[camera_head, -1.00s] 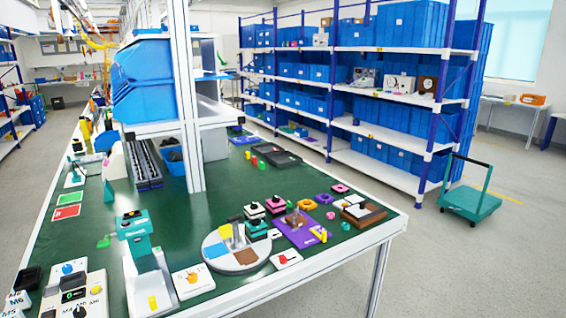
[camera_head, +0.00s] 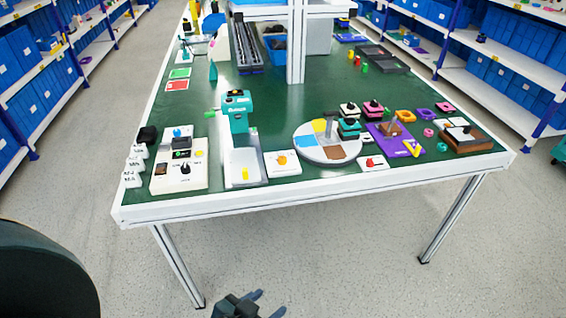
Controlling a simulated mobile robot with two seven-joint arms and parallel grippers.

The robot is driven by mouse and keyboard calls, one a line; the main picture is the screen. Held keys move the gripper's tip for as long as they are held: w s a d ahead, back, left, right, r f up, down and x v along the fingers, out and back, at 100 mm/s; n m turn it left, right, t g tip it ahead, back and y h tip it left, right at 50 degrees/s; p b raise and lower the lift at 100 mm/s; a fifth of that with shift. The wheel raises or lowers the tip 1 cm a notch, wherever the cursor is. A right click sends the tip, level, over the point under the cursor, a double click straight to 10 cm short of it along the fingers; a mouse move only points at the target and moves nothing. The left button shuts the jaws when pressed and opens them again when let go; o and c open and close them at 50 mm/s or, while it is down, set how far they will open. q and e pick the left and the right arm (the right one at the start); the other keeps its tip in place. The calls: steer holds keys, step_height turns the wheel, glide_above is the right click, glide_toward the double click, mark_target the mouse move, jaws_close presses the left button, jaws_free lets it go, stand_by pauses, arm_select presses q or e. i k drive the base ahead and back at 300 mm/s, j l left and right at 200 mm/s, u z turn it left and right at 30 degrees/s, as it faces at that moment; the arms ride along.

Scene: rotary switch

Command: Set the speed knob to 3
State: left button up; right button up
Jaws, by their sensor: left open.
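Several knobs sit along the near part of the green table. A white control box (camera_head: 168,182) on the left carries a blue knob (camera_head: 177,132), a small dark screen (camera_head: 182,145) and a black knob (camera_head: 185,168). Right of it, a white plate carries an orange knob (camera_head: 282,160), and another small plate has a red knob (camera_head: 370,162). Labels and scale numbers are too small to read, so I cannot tell which is the speed knob. My left gripper (camera_head: 267,303) is open and empty at the bottom edge, in front of the table and apart from everything. My right gripper is not in view.
A teal machine (camera_head: 238,117) with a white base stands between the control box and the orange knob's plate. Right of them are a round multicoloured disc (camera_head: 328,153) and a purple board (camera_head: 412,146). A white post (camera_head: 297,45) rises mid-table. Floor in front is clear.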

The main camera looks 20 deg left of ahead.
mark_target(177, 133)
steer(key=u, duration=1.45)
